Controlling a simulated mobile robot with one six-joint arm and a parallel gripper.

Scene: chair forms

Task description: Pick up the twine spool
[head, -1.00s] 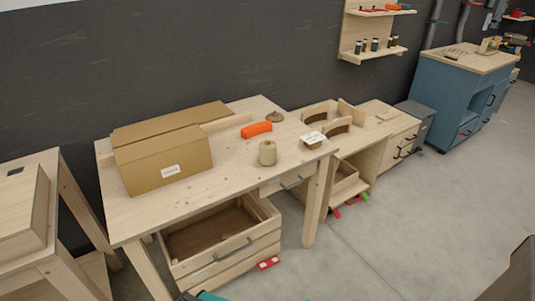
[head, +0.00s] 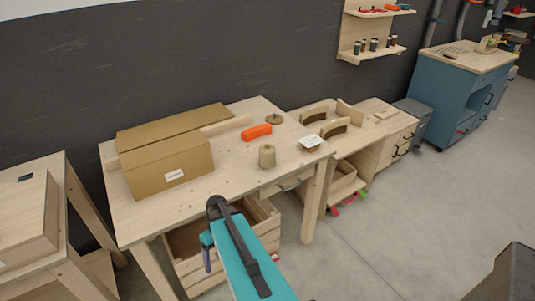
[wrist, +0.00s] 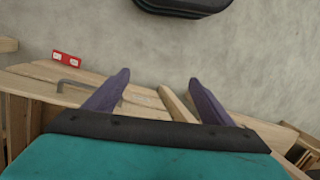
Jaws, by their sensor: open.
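The twine spool (head: 267,156), a beige upright cylinder, stands on the wooden workbench (head: 190,208) near its front right part. It does not show in the wrist view. My gripper (wrist: 159,82) is open, with two purple fingers spread apart and nothing between them. In the head view my teal arm reaches up from the bottom, and a purple finger (head: 207,258) shows in front of the bench, lower and left of the spool. The other finger is hidden there.
A cardboard box (head: 170,165) fills the bench's left part. An orange object (head: 256,132), a brown disc (head: 274,119) and a small white-topped item (head: 311,143) lie around the spool. A wooden drawer box (head: 265,219) sits below the bench.

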